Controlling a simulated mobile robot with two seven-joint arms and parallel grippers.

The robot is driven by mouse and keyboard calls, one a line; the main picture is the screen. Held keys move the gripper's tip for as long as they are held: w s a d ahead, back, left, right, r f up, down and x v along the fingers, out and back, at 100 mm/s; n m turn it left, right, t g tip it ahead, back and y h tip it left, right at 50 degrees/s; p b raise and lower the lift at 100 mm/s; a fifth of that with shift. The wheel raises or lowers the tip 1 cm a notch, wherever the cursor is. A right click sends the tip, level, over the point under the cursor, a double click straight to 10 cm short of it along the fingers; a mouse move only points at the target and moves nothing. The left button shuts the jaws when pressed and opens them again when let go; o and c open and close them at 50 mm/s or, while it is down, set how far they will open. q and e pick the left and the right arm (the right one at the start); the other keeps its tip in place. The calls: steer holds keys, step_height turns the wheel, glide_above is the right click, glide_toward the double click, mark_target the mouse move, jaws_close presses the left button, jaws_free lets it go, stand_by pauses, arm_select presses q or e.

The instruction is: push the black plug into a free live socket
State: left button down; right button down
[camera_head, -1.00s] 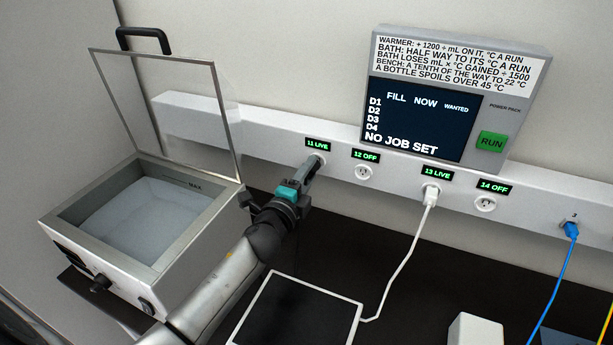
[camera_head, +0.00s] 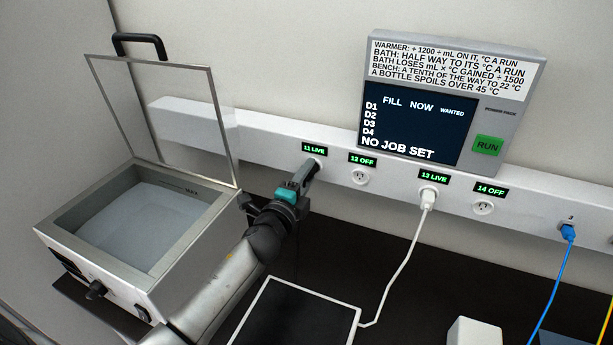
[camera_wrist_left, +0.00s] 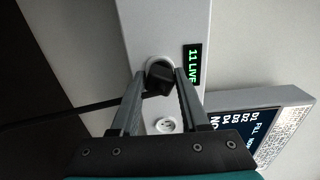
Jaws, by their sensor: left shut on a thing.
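The black plug (camera_wrist_left: 159,77) sits between the fingertips of my left gripper (camera_wrist_left: 160,82) in the left wrist view, at the mouth of the socket marked 11 LIVE (camera_head: 317,163). In the head view my left gripper (camera_head: 309,172) reaches that socket from below and hides the plug. The gripper is shut on the plug. I cannot tell how deep the plug sits. A dark cable (camera_wrist_left: 60,115) runs off to the left in the wrist view. Socket 13 LIVE (camera_head: 429,190) holds a white plug (camera_head: 427,200). Sockets 12 OFF (camera_head: 360,176) and 14 OFF (camera_head: 483,207) are empty. My right gripper is not in view.
An open-lidded bath (camera_head: 60,222) stands left of my left arm. A display unit (camera_head: 415,120) with a green RUN button (camera_head: 488,145) is above the socket rail (camera_head: 260,135). A white-edged black pad (camera_head: 300,315) lies on the dark bench; a blue cable (camera_head: 557,275) hangs at right.

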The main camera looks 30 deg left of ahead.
arm_select(q)
steer(key=shift+w, duration=0.2)
steer(key=shift+c, duration=1.6)
jaws_free()
steer(key=shift+s, duration=0.1)
steer(key=s+b, duration=0.1)
steer(key=s, duration=1.4)
steer(key=shift+d, duration=0.45)
